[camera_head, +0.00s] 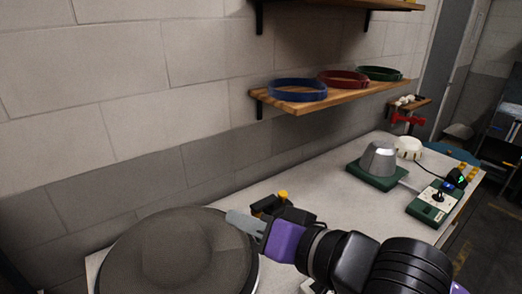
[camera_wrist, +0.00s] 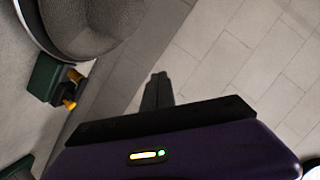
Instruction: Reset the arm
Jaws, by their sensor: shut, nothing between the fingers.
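My gripper (camera_head: 240,220) is shut and empty. In the head view it points left over the near part of the white table (camera_head: 320,196), at the right edge of a dark grey hat-shaped dome (camera_head: 175,252). I cannot tell whether it touches the dome. In the wrist view my shut fingers (camera_wrist: 158,88) stand out against the grey tiled wall, and the dome (camera_wrist: 92,22) is at the upper left.
A green base (camera_wrist: 48,80) with yellow knobs is beside the dome. A grey metal form (camera_head: 378,160) stands on a green base farther right, near a green control box (camera_head: 436,203) with a joystick. A wall shelf (camera_head: 325,97) holds blue, red and green rings.

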